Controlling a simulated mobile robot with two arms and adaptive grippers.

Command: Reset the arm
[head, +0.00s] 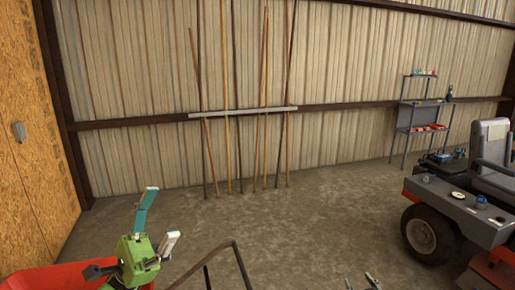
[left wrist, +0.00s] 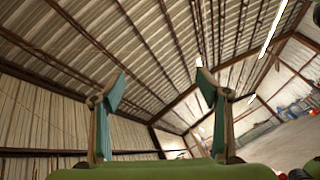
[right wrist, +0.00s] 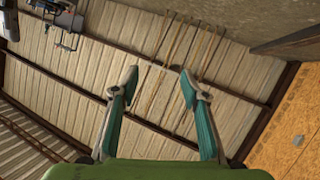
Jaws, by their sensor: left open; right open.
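My left gripper (head: 158,214) is raised at the lower left of the head view, with its green body and teal, pale-tipped fingers spread. In the left wrist view its fingers (left wrist: 162,76) are apart with nothing between them, against the ceiling and wall. My right gripper (head: 360,283) shows only its fingertips at the bottom edge of the head view. In the right wrist view its fingers (right wrist: 158,74) are apart and empty, pointing towards the wall with the poles. Most of my right arm is hidden below the head view.
A red tub-like thing (head: 45,278) and a dark bent bar (head: 243,262) are near my left gripper. A red and grey tractor (head: 428,235) stands at right. Long poles (head: 226,120) lean on the back wall near a shelf (head: 405,118). The middle floor is clear.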

